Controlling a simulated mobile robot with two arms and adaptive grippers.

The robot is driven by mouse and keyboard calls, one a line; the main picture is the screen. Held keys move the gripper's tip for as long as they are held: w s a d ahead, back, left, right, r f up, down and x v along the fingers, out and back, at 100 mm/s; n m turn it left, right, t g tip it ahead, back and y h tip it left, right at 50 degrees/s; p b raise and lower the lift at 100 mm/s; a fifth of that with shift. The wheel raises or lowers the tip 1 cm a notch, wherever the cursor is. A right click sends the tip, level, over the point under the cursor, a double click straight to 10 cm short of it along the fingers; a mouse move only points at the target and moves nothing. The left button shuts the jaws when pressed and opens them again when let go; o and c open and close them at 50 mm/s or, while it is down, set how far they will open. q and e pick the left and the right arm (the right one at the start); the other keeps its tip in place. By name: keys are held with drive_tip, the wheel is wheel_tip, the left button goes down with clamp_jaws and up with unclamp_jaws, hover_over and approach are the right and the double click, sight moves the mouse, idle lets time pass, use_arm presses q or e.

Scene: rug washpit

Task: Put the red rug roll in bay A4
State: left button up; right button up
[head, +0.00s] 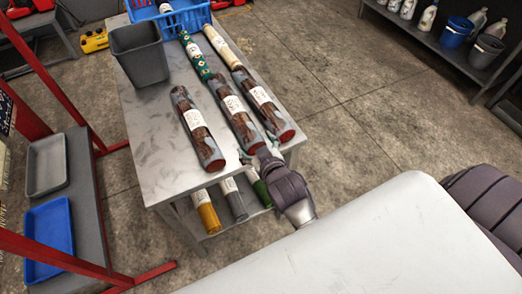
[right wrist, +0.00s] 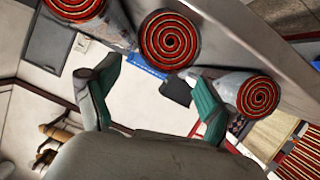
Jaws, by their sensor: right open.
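Three similar dark red-brown rolls with white labels lie side by side on the near part of a grey table: a left one (head: 197,130), a middle one (head: 236,115) and a right one (head: 264,103). I cannot tell which is the task's red rug roll. In the right wrist view their ends show red spirals; the middle end (right wrist: 168,38) appears beyond the gap between my fingers. My right gripper (head: 262,156) is open and empty at the table's near edge, close to the middle roll's end. Its green-padded fingers show apart (right wrist: 157,84). No bay marked A4 is readable. My left gripper is out of view.
Green-white (head: 194,57) and cream (head: 221,46) rolls lie farther back, near a grey bin (head: 141,53) and blue crate (head: 206,14). A lower shelf holds yellow (head: 207,212), grey and green rolls. A red frame (head: 50,262) stands left. Floor right of the table is clear.

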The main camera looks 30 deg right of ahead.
drive_tip(key=v, duration=0.5)
